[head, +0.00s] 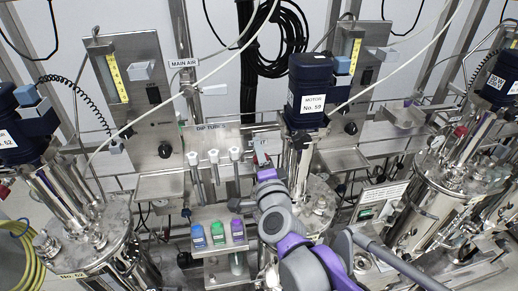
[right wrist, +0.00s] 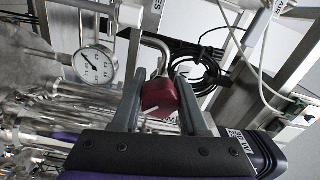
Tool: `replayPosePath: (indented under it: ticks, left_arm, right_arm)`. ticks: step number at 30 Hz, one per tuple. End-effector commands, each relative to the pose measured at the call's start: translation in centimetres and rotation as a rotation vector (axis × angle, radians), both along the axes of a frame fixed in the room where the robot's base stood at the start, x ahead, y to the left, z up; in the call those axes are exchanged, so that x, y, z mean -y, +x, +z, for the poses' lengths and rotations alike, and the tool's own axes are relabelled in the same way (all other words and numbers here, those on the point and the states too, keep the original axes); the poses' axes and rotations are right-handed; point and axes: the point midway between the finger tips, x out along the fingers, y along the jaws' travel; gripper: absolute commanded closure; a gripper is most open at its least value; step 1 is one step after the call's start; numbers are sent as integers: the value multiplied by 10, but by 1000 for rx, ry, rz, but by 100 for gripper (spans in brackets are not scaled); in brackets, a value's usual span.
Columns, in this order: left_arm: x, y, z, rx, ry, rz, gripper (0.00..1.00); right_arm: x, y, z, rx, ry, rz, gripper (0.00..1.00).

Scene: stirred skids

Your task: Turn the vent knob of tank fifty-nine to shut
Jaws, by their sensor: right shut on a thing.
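The motor labelled No. 59 (head: 309,103) stands on tank fifty-nine (head: 318,205), whose lid is partly hidden by my right arm. In the right wrist view, a dark red knob (right wrist: 158,100) with a pale mark on its face sits on a bent metal pipe. My right gripper (right wrist: 160,86) is shut on this knob, with one finger on each side. In the head view, my right wrist is beside tank fifty-nine, and the fingertips and knob cannot be made out there. My left gripper is not in view.
A round pressure gauge (right wrist: 95,63) is close to the knob. Blue, green and purple containers (head: 218,232) stand on a small shelf left of my arm. Tank 62 (head: 95,245) is at the left, and another tank (head: 450,180) at the right. Pipes and hoses crowd the space.

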Motion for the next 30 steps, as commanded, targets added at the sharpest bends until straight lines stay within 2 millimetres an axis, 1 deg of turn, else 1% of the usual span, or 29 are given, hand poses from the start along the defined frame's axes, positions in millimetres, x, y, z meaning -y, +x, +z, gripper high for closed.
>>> replayPosePath:
  ticks: [1,18,24,30]
  left_arm:
    - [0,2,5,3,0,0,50]
    - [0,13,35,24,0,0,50]
    - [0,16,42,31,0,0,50]
    - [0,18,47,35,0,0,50]
  right_arm:
    - [0,0,2,-8,43,0,100]
    - [0,0,2,-109,556,1,100]
    - [0,0,1,-136,687,1,100]
    - [0,0,0,-152,771,0,100]
